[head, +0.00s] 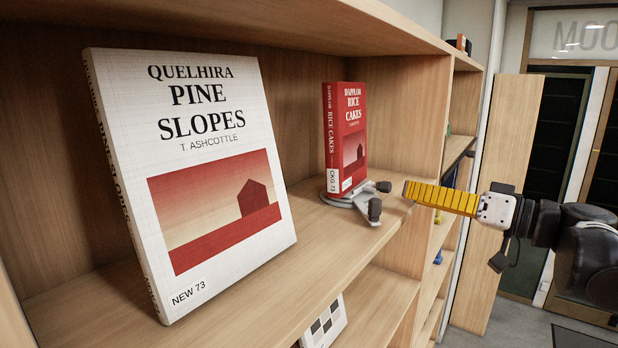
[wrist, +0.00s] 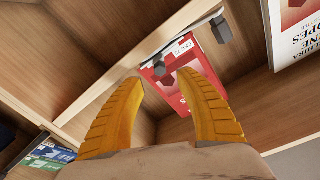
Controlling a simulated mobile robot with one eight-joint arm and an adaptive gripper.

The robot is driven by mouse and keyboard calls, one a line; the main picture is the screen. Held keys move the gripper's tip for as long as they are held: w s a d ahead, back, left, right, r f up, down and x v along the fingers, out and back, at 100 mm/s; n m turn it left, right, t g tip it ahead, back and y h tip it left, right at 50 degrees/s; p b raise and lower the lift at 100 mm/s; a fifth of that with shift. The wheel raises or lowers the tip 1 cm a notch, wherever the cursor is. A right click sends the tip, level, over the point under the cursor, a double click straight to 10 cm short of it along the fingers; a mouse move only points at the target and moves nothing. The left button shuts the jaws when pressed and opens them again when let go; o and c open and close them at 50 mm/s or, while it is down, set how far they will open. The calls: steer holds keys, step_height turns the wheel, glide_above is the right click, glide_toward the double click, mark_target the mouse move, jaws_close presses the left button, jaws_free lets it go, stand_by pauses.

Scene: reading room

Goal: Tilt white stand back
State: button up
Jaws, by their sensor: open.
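The stand (head: 360,208) is a low, pale grey-white piece with two dark knobs, near the front edge of the shelf. A red book titled "Rice Cakes" (head: 352,130) stands nearly upright on it, and its back support is hidden. The red book also shows in the wrist view (wrist: 190,85), past my fingers, with a dark knob of the stand beside it. My gripper (head: 408,190) is to the right of the stand, its yellow fingers pointing left toward it. The fingers are apart and empty in the wrist view (wrist: 160,79). I see no contact with the stand.
A large white book "Pine Slopes" (head: 205,170) stands to the left on the same wooden shelf (head: 310,262). A wooden divider (head: 415,120) rises behind the fingers. Another white item (head: 323,322) sits on the shelf below. Bare shelf lies between the two books.

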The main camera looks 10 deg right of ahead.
mark_target(390, 187)
steer(key=p+x, duration=0.1)
steer(key=x, duration=0.6)
steer(key=shift+s, duration=0.1)
jaws_close()
